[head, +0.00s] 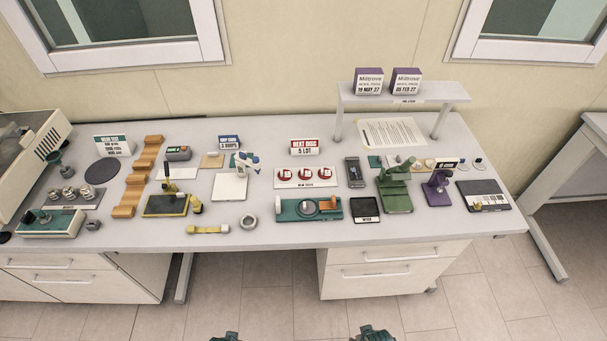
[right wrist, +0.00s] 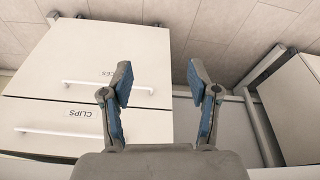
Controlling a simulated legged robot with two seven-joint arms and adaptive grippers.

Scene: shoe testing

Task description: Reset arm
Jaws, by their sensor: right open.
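My left gripper (head: 225,337) just shows at the bottom edge of the head view, cut off by the frame. My right gripper (head: 373,334) shows at the same edge, farther right, also cut off. Both are in front of the lab bench (head: 280,238), clear of its top. In the right wrist view my right gripper (right wrist: 160,84) is open, with its two blue-padded fingers spread and nothing between them. Whether the left gripper is open or shut is hidden.
The bench top holds a green device (head: 394,190), a purple device (head: 437,188), a teal tray (head: 304,210), a wooden rack (head: 139,177) and several small items. A raised shelf (head: 440,91) carries two boxes. Drawers (head: 385,270) are closed below. The floor ahead is free.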

